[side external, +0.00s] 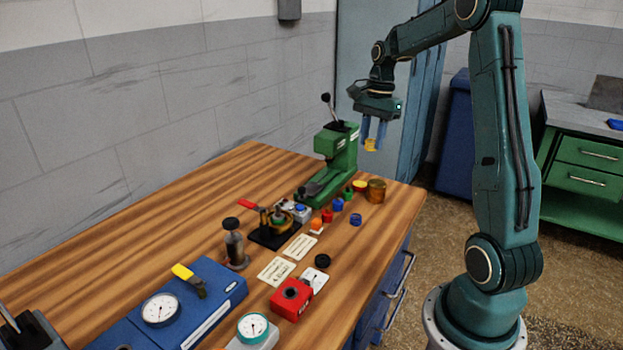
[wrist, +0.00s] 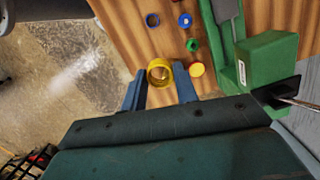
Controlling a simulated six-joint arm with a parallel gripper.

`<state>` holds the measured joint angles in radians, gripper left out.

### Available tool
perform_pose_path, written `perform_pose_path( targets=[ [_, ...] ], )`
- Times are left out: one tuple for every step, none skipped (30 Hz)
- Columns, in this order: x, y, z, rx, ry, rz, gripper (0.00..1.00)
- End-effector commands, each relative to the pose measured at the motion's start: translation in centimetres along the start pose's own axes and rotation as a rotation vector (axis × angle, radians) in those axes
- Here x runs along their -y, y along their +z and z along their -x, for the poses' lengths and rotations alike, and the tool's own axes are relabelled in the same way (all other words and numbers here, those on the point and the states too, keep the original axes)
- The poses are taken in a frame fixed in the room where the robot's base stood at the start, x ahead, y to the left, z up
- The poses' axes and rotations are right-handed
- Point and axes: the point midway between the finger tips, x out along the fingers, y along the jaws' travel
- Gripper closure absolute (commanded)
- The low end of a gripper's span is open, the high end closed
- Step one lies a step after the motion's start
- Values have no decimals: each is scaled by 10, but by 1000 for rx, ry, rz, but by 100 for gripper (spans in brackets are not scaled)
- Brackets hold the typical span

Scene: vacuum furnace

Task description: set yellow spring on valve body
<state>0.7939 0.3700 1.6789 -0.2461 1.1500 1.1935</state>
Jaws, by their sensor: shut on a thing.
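The yellow spring (side external: 370,144) is held between the fingertips of my gripper (side external: 373,138), high above the far right corner of the bench. In the wrist view the yellow spring (wrist: 153,67) shows as a yellow ring between the two blue fingers of my gripper (wrist: 160,80). An amber-brown round cup (side external: 376,191) stands on the bench below it. A black-based fixture (side external: 272,238) with brass-coloured and green parts sits mid-bench, well away from my gripper. I cannot tell for sure which part is the valve body.
A red box (side external: 292,298) and dial gauges stand nearer the front.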

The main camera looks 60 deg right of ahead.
Motion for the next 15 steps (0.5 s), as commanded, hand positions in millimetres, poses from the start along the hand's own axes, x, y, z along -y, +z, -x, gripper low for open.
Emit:
perform_pose_path(
  targets=[
    [2,1,-1,0,1,3,92],
    [2,2,-2,0,1,6,92],
    [4,4,-3,0,2,10,92],
    [6,6,-4,0,2,15,92],
    [9,8,-5,0,3,20,92],
    [12,12,-7,0,4,28,92],
    [15,15,-8,0,5,35,92],
    [19,18,-10,0,6,44,92],
    [24,24,-14,1,7,56,92],
    [28,28,-17,1,9,67,92],
    [32,33,-19,1,10,78,92],
    [39,41,-23,1,12,94,92],
    [43,47,-27,1,14,106,92],
    [48,53,-30,2,16,120,92],
    [55,62,-35,2,18,137,92]
  ],
)
